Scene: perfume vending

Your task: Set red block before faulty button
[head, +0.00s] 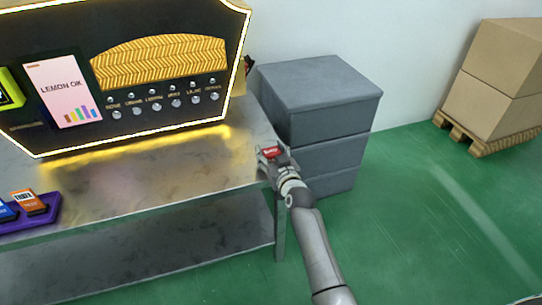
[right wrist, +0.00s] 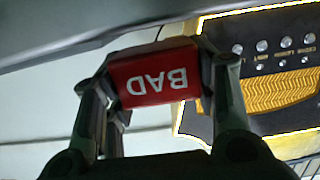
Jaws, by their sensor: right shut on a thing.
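The red block (head: 270,151) is held in my right gripper (head: 271,157), which is shut on it near the table's right end. In the right wrist view the red block (right wrist: 155,77) reads "BAD", upside down, between the two fingers. The vending machine (head: 75,12) stands on the table to the left, with a row of round silver buttons (head: 176,103) under small labels. Its screen (head: 62,91) reads "LEMON OK". The machine also shows in the right wrist view (right wrist: 270,85). My left gripper is not in view.
Cardboard boxes (head: 490,95) sit on a pallet far right.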

